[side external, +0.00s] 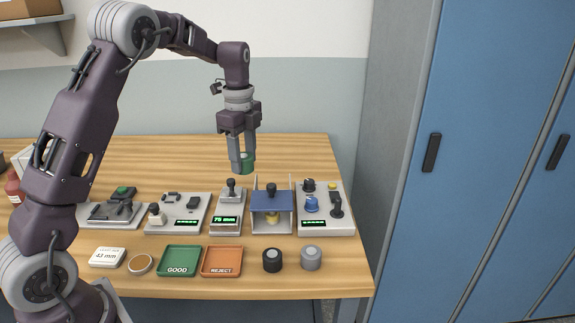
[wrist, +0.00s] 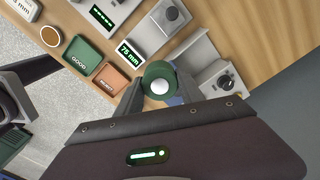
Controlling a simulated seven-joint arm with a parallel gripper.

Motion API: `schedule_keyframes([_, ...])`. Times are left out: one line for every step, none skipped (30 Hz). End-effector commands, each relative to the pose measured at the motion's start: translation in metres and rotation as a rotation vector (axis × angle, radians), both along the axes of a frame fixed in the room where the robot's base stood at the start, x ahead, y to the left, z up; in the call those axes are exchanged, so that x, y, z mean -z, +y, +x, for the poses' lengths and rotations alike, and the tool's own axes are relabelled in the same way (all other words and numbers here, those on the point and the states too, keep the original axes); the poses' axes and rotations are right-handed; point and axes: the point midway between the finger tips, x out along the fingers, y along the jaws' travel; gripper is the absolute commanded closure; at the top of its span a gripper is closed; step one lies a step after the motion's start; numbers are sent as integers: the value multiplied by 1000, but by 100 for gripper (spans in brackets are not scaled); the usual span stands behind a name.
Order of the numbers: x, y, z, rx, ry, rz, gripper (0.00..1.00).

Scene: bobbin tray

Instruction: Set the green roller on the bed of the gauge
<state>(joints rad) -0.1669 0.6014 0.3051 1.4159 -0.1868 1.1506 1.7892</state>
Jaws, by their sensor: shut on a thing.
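The green roller (side external: 247,161) is held between the two fingers of my gripper (side external: 241,168), well above the table. In the wrist view the roller (wrist: 152,73) is seen end-on, with a pale round centre, between the fingers (wrist: 158,90). A grey unit with a black knob and a lit green mm display, which looks like the gauge (side external: 228,200), stands below and slightly left of my gripper. It also shows in the wrist view (wrist: 148,36), beyond the roller. I cannot make out its bed clearly. The roller is apart from it.
A blue-topped fixture with clear side walls (side external: 271,201) stands right of the gauge. Panels with knobs (side external: 325,222) and switches (side external: 178,214) flank them. In front lie a green GOOD tray (side external: 180,247), an orange REJECT tray (side external: 221,248), and black (side external: 272,260) and grey (side external: 310,258) rollers.

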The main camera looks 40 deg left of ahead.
Motion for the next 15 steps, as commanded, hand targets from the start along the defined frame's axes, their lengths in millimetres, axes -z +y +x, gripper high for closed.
schedule_keyframes([0,10,-7,-19,2,-2,98])
schedule_keyframes([0,15,-11,-29,1,-1,98])
schedule_keyframes([0,22,-16,-42,1,-1,98])
schedule_keyframes([1,26,-20,-51,1,0,98])
schedule_keyframes([1,31,-23,-60,2,-1,98])
schedule_keyframes([1,36,-28,-70,2,-2,98])
schedule_keyframes([1,40,-32,-78,1,0,98])
schedule_keyframes([1,44,-35,-86,1,0,98])
schedule_keyframes([10,43,-35,-83,5,-3,98])
schedule_keyframes([17,42,-35,-83,5,-3,98])
schedule_keyframes([22,42,-35,-83,6,-4,98])
schedule_keyframes([29,42,-35,-83,5,-3,98])
schedule_keyframes([35,42,-35,-83,6,-2,98])
schedule_keyframes([42,42,-35,-82,6,-3,98])
schedule_keyframes([50,42,-35,-83,6,-4,98])
